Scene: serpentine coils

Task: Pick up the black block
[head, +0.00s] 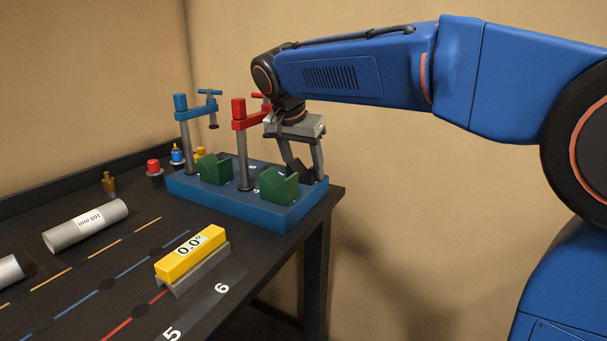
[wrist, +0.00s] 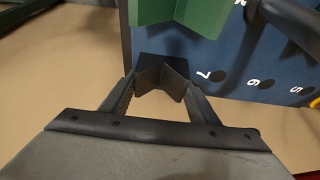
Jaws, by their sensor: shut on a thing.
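The black block (wrist: 163,72) shows in the wrist view between the two fingers of my gripper (wrist: 160,90). It is dark with a V-shaped notch. In the head view the black block (head: 299,170) is small and partly covered by the fingers of my gripper (head: 303,166). My gripper is shut on the block at the right end of the blue base (head: 254,213). I cannot tell whether the block touches the base.
Green blocks (head: 278,187) (head: 215,169) stand on the blue base, near a red clamp (head: 240,115) and a blue clamp (head: 184,122). A yellow level (head: 182,260), a grey cylinder (head: 85,226) and small coloured fittings (head: 154,168) are on the dark table.

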